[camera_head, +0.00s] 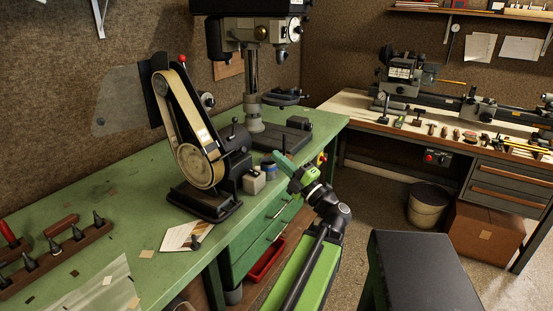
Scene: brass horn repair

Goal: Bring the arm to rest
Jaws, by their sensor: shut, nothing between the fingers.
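My gripper (282,158) is the green jaw end at the tip of my arm, in the middle of the head view. It is shut and empty. It points up and to the left, close to the front edge of the green workbench (130,185), by a small blue-grey jar (268,168). I cannot tell whether it touches anything there. My green and black arm reaches up to it from the bottom of the view, in front of the bench's drawers.
A belt sander (200,160) and a drill press (252,80) stand on the bench. A tool rack (50,260) is at left. A lathe (440,100) sits on the back-right bench. A bin (428,208) and a brown box (482,235) stand on the floor.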

